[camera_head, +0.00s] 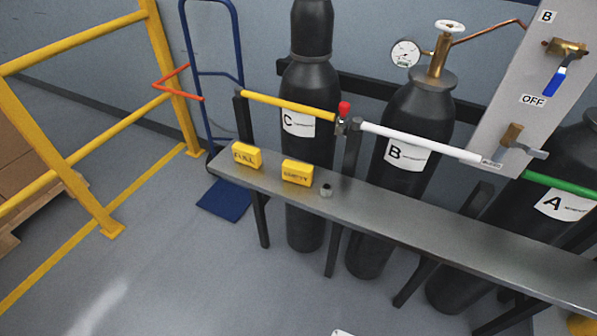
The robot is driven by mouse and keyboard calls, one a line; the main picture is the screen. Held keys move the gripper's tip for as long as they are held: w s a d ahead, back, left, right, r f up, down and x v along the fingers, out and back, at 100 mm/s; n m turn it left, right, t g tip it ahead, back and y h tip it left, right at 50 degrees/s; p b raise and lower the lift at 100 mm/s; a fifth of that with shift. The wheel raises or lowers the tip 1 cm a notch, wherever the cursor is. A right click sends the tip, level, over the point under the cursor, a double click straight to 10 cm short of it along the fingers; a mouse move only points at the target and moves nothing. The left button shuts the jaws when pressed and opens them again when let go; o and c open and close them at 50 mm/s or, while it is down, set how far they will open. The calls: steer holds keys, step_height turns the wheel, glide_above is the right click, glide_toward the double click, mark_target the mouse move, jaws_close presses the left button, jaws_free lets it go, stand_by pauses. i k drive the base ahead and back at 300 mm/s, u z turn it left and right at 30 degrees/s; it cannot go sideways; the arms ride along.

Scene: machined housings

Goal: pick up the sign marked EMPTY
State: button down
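The sign marked EMPTY (297,173) is a small yellow block with dark lettering. It sits on the grey metal shelf (420,229) in front of the gas cylinders. A similar yellow sign marked FULL (246,155) sits to its left on the same shelf, with a gap between them. My gripper is not in view. A small pale shape at the bottom edge is cut off, and I cannot tell what it is.
Dark cylinders marked C (304,125), B (405,151) and A (564,205) stand behind the shelf, with coloured bars across them. A yellow railing (80,38) and a blue hand truck (219,75) are at left. The floor in front is clear.

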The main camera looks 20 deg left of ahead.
mark_target(294, 172)
steer(key=z, duration=2.6)
steer(key=k, duration=1.75)
steer(key=u, duration=1.95)
